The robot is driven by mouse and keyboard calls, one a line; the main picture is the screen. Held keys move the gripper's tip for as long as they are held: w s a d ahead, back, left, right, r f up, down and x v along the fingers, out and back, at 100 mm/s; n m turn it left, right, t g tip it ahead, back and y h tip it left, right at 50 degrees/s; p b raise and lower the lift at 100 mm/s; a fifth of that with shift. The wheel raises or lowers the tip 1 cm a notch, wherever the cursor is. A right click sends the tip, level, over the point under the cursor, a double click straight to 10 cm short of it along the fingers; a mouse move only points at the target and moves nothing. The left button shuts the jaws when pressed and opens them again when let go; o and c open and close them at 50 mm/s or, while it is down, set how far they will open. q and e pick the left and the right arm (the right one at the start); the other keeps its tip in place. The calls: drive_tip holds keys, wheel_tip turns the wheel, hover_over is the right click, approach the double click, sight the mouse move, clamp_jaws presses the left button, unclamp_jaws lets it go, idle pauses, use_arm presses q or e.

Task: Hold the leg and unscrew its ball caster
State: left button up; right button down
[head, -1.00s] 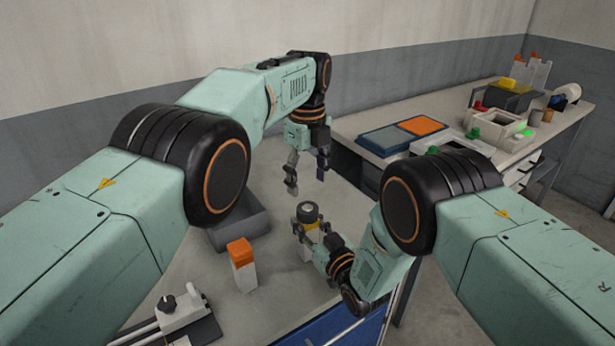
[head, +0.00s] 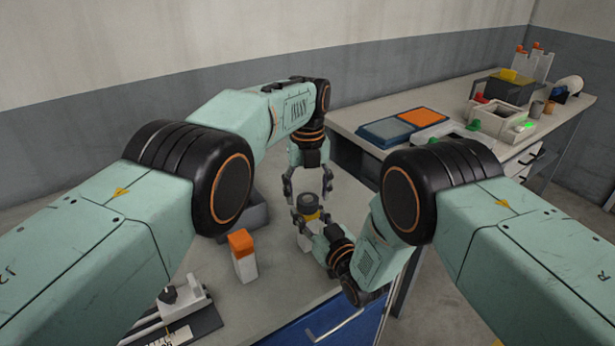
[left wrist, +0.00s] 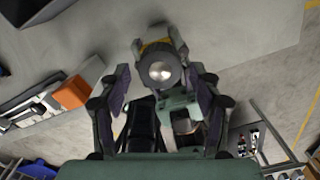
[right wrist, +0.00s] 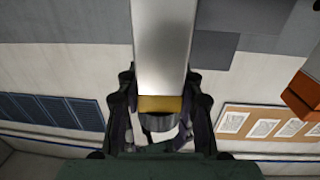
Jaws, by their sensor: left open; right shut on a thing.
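The leg (right wrist: 164,50) is a pale metal post with a yellow band. Its dark round ball caster (head: 307,201) is on top in the head view, with a pale ball (left wrist: 160,72) facing my left wrist camera. My right gripper (head: 312,217) is shut on the leg around the yellow band, holding it upright at the table's right side. My left gripper (head: 307,192) points down above the caster, open, with a finger to each side. In the left wrist view the caster lies between its fingers (left wrist: 163,88), with gaps visible. The leg's lower part is partly hidden by my right gripper.
A white block with an orange top (head: 242,256) stands left of the leg. A grey bin (head: 257,214) is behind it, partly hidden by my left arm. A clamp-like fixture (head: 182,300) lies at front left. A side bench (head: 350,122) holds trays and bins.

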use_arm(q)
drive_tip(key=shift+f, duration=0.95)
